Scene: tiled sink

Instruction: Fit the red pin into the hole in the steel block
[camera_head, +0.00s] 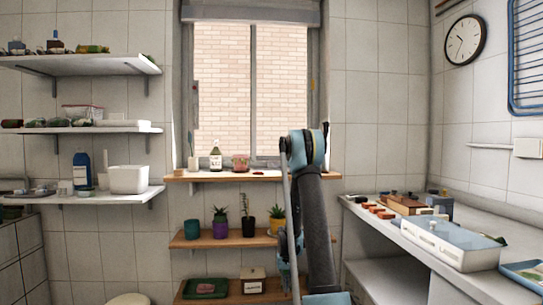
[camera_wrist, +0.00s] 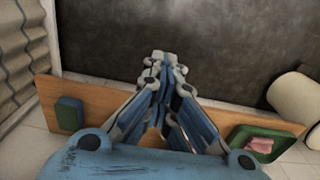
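I cannot make out the red pin or the steel block for certain in either view. In the head view my arm stands in front of the shelves below the window and largely hides the gripper.
The wooden board (camera_wrist: 95,92) bears a dark green block (camera_wrist: 69,114) and a green tray (camera_wrist: 243,143) with a pink thing. A cream round container (camera_wrist: 293,97) stands at right. The right counter (camera_head: 385,228) holds a white-blue box (camera_head: 450,246). Potted plants stand on the middle shelf (camera_head: 190,243).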

